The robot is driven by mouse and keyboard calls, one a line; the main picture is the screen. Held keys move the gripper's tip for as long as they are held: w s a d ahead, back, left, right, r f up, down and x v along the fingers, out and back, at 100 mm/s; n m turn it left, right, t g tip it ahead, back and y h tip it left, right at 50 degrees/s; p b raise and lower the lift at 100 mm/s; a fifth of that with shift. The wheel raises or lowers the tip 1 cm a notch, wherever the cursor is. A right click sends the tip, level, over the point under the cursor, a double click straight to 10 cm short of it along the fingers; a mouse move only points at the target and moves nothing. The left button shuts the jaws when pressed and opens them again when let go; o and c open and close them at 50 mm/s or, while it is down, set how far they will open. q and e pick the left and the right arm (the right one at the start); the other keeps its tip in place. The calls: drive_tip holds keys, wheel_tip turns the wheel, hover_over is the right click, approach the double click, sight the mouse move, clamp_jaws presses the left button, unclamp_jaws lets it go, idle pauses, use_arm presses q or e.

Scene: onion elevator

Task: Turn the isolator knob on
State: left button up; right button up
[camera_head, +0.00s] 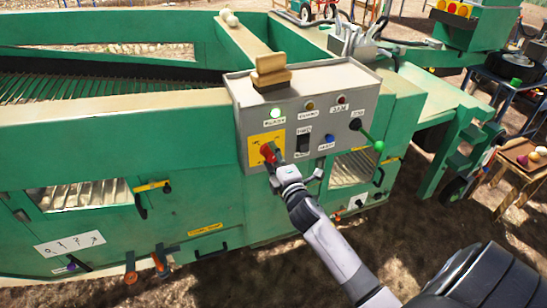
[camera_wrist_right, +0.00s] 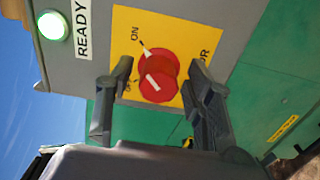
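The isolator knob is the red round knob (camera_wrist_right: 158,76) on a yellow plate (camera_wrist_right: 128,25) of the grey control box. In the right wrist view it has a white bar on its face, and a white pointer at its edge lies near the ON label (camera_wrist_right: 135,33). Another label beside it is partly covered by a finger. My right gripper (camera_wrist_right: 161,70) is open, with one finger on each side of the knob and small gaps visible. In the head view the right gripper (camera_head: 273,163) is at the red knob (camera_head: 268,152). My left gripper is out of view.
The grey box (camera_head: 345,85) carries a lit green READY lamp (camera_head: 275,114), a black switch (camera_head: 303,140), a blue button (camera_head: 327,141) and a green-tipped lever (camera_head: 367,134). Wooden blocks (camera_head: 271,70) sit on top. The green machine (camera_head: 110,130) stands around the box.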

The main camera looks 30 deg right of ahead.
drive_tip(key=v, duration=1.2)
drive_tip(key=shift+f, duration=0.1)
idle(0.4)
